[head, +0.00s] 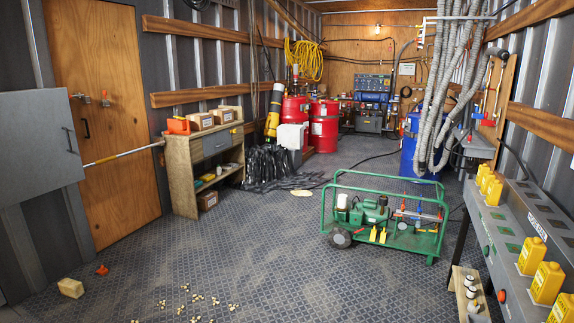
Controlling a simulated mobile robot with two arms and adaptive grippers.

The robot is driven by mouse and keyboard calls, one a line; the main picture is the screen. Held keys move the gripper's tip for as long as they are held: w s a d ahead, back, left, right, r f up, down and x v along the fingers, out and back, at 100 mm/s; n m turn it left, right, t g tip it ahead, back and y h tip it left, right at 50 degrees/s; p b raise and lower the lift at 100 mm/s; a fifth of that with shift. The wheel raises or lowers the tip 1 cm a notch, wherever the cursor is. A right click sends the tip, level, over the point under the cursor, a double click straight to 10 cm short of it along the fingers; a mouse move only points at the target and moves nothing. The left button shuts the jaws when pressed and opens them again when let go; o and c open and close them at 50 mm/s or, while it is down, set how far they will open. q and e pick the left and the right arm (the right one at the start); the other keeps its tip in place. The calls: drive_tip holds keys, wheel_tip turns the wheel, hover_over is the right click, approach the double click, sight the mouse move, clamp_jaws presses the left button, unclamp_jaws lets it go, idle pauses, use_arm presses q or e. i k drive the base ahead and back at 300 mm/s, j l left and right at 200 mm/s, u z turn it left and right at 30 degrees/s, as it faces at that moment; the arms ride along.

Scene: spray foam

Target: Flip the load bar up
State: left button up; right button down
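The load bar (123,154) is a thin, pale bar with dark and orange bands near its ends. It lies nearly level across the wooden door (115,60) at the left, rising slightly to the right. Its right end reaches the edge of the wooden shelf unit, and its left end meets the edge of a grey cabinet door; whether it goes on behind that is hidden. Neither of my grippers shows in the head view.
The shelf unit (184,165) stands right of the door. A green wheeled machine (385,215) stands right of centre. A grey bench (520,225) with yellow bottles is at the right. A small block (71,288) and several crumbs lie on the floor.

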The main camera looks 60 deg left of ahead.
sight(112, 158)
drive_tip(key=j+u, duration=0.5)
drive_tip(key=i+j+u, duration=0.15)
drive_tip(key=u, duration=0.35)
drive_tip(key=i+j+u, duration=0.25)
drive_tip(key=j+u, duration=0.2)
drive_tip(key=i+j+u, duration=0.2)
drive_tip(key=u, duration=0.3)
drive_tip(key=i+j+u, duration=0.25)
drive_tip(key=i+u, duration=0.55)
drive_tip(key=i, duration=0.25)
